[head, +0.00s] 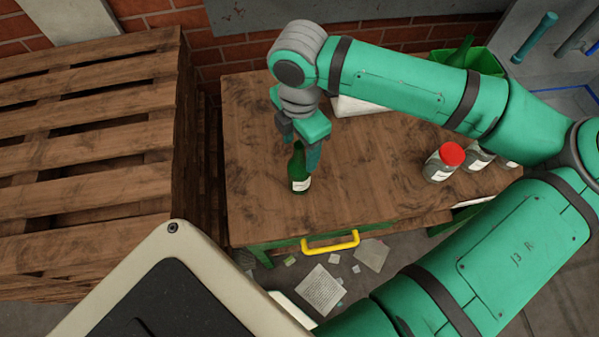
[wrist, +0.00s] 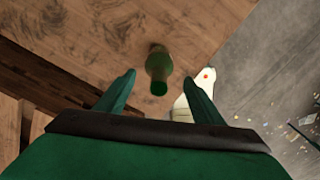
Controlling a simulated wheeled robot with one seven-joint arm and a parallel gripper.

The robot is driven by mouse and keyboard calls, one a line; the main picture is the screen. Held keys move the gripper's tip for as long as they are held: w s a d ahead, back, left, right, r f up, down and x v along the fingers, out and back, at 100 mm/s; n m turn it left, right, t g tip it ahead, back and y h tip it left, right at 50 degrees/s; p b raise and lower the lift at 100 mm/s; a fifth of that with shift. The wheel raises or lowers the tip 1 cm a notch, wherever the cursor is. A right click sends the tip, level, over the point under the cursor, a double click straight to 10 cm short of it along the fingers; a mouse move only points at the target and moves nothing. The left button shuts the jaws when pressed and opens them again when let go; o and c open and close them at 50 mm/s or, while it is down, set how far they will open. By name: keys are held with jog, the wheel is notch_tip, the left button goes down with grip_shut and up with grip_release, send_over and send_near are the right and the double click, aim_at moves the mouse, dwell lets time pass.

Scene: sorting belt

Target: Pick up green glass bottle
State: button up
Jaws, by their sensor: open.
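A green glass bottle (head: 300,172) with a pale label stands upright on the wooden table, near its front left part. My gripper (head: 302,148) is above and around the upper part of the bottle in the head view, and it partly hides the neck. In the wrist view the bottle (wrist: 158,70) is seen from above, in the space between the two open fingers (wrist: 158,88). Both fingers look apart from the bottle, and the gripper holds nothing.
The wooden table (head: 255,185) has clear room left of the bottle. Jars, one with a red lid (head: 452,154), stand to the right. A green bin (head: 483,60) holding another green bottle is at the back. A wooden pallet stack (head: 90,150) borders the left. Papers litter the floor.

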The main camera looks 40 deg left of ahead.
aim_at(300, 158)
jog(key=shift+w+f, duration=0.1)
jog(key=shift+f, duration=2.55)
grip_shut()
